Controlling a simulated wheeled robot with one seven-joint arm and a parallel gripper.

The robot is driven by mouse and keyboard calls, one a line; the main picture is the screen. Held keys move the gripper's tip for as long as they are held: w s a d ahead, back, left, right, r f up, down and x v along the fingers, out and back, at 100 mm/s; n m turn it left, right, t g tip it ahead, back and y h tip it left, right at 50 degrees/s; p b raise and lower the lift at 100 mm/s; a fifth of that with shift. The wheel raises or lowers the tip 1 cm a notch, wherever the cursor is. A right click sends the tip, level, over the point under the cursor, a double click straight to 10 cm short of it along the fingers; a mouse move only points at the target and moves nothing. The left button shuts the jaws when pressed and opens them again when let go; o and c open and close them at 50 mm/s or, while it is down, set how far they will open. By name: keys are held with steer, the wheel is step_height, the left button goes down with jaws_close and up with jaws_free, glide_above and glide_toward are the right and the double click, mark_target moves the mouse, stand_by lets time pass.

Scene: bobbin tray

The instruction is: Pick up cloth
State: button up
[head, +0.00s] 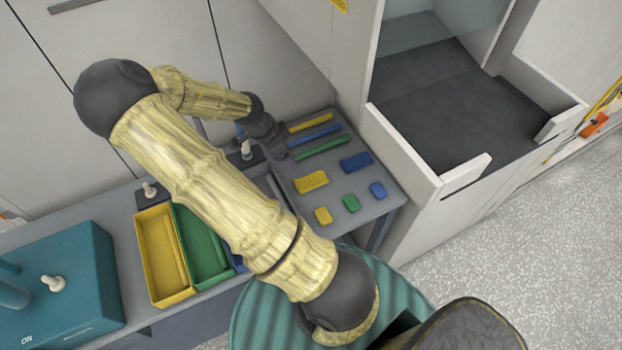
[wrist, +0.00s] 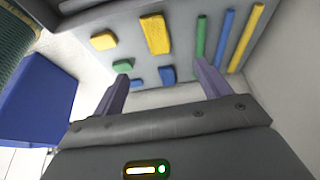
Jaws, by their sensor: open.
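No piece is plainly a cloth; the flat pieces on the grey table (head: 385,207) are too small to tell by material. They include a larger yellow piece (head: 311,182), a larger blue piece (head: 356,162), and small yellow (head: 323,215), green (head: 351,203) and blue (head: 377,190) pieces. My gripper (wrist: 165,84) is open, with nothing between its two fingers in the wrist view. In the head view it is at the table's far left side, near the rods, partly hidden by its own wrist. The wrist view also shows a larger yellow piece (wrist: 155,33).
Yellow (head: 310,122), blue (head: 315,135) and green (head: 322,147) rods lie at the table's back. Yellow (head: 165,255) and green (head: 202,248) bins and a teal box (head: 75,285) stand left. A white cabinet (head: 425,200) borders the table's right.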

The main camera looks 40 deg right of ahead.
steer(key=shift+d+f, duration=0.1)
glide_above(309, 179)
steer(key=a, duration=0.2)
steer(key=f, duration=0.7)
steer(key=w+f, duration=0.1)
steer(key=f, duration=0.3)
steer(key=shift+f, duration=0.1)
steer(key=shift+a, duration=0.1)
steer(key=shift+s+d+f+p, duration=0.2)
steer(key=shift+s+f+p, duration=0.1)
steer(key=shift+f, duration=0.1)
steer(key=shift+p+x, duration=0.4)
steer(key=shift+x, duration=1.75)
steer(key=shift+a, duration=0.1)
steer(key=c, duration=1.1)
